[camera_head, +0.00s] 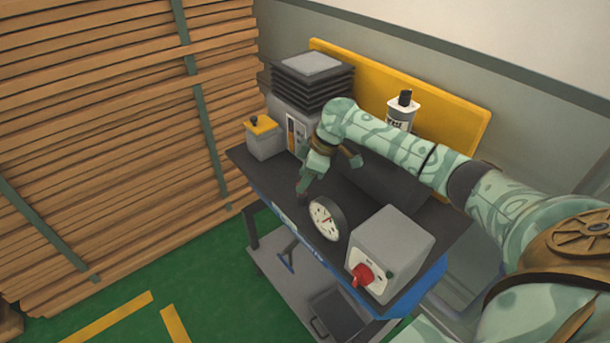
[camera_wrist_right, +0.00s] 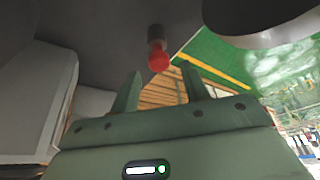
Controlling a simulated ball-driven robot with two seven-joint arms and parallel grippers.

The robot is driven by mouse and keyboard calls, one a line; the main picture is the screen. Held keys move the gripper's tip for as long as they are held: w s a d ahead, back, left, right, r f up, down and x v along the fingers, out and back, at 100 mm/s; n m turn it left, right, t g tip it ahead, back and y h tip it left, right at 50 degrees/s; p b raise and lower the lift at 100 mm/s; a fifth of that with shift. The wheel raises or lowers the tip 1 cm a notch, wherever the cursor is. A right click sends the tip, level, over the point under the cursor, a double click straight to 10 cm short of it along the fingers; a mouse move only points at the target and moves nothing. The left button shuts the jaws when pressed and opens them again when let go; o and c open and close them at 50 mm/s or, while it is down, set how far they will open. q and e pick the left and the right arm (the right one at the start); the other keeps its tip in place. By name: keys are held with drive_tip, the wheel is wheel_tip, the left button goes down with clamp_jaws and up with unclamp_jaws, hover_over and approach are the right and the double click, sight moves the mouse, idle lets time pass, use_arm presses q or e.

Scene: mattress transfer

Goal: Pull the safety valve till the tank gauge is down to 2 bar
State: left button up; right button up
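The round white-faced gauge (camera_head: 326,219) stands at the front edge of the bench; its needle is too small to read. The dark tank (camera_head: 385,180) lies behind it, partly covered by my right arm. My right gripper (camera_head: 325,176) is over the bench, behind and left of the gauge. In the right wrist view its two fingers (camera_wrist_right: 160,88) are apart with nothing between them. A red-tipped knob on a dark stem, apparently the safety valve (camera_wrist_right: 158,56), shows just beyond the fingertips, apart from them. My left gripper is not in view.
A grey box with a red rotary switch (camera_head: 361,275) stands right of the gauge. A yellow-topped box (camera_head: 262,138), a stack of dark plates (camera_head: 312,76) and a bottle (camera_head: 402,112) stand along the back. Stacked planks (camera_head: 110,150) fill the left.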

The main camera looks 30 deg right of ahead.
drive_tip(key=p+v, duration=0.5)
drive_tip(key=v, duration=1.1)
drive_tip(key=shift+d+r, duration=0.1)
